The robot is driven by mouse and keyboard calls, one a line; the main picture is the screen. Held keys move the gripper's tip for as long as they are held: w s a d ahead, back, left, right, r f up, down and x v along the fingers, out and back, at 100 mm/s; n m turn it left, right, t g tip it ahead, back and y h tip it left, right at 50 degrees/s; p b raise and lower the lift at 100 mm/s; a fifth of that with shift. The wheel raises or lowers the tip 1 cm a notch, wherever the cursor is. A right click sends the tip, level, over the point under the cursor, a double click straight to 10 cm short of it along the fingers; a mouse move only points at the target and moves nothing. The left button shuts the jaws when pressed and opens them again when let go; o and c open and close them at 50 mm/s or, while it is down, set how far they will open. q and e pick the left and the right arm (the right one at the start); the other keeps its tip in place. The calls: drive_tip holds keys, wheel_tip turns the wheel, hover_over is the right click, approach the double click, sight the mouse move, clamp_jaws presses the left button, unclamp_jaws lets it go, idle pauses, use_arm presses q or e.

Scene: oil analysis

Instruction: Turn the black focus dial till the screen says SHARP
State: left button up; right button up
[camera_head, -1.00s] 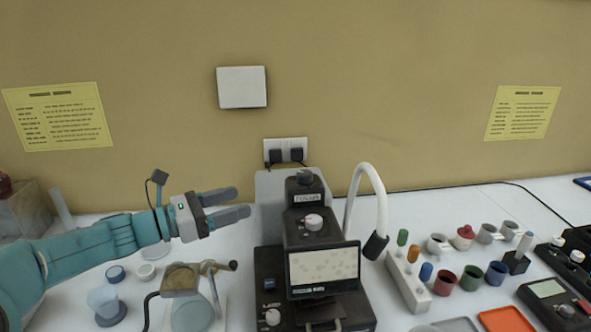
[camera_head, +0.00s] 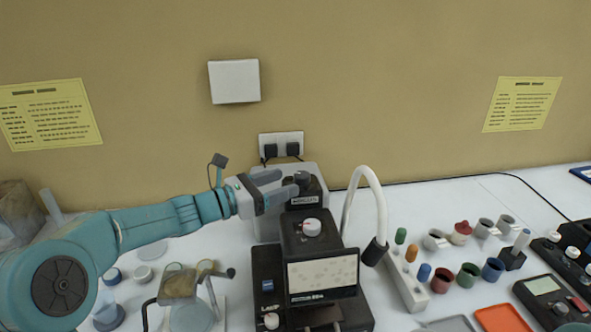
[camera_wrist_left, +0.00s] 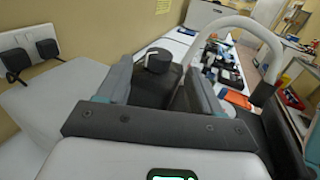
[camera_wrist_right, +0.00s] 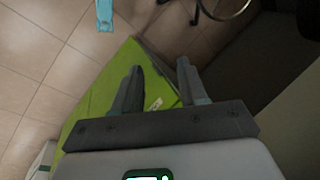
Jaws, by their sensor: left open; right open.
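The black focus dial (camera_head: 302,178) stands on top of the dark microscope (camera_head: 268,268). The screen (camera_head: 322,273) on its front shows pale round shapes on a light ground; the small text under it is too small to read. My left gripper (camera_head: 286,184) is open at the dial's left, its fingers pointing at it. In the left wrist view the dial (camera_wrist_left: 158,60) shows between the two open fingers, beyond or near their tips; I see no clear contact. My right gripper (camera_wrist_right: 158,78) is open and empty, away from the bench.
A white curved lamp (camera_head: 381,205) rises close on the microscope's right. A white knob (camera_head: 311,227) sits lower on its front. A crank device (camera_head: 180,285) and cups stand below my left arm. Several coloured pots (camera_head: 468,274) and a rack (camera_head: 407,280) are at right.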

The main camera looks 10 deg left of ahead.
sight(295, 179)
use_arm(q)
drive_tip(key=shift+p+x, duration=0.55)
drive_tip(key=shift+x, duration=1.8)
drive_tip(key=shift+a, duration=0.1)
drive_tip(key=c, duration=1.1)
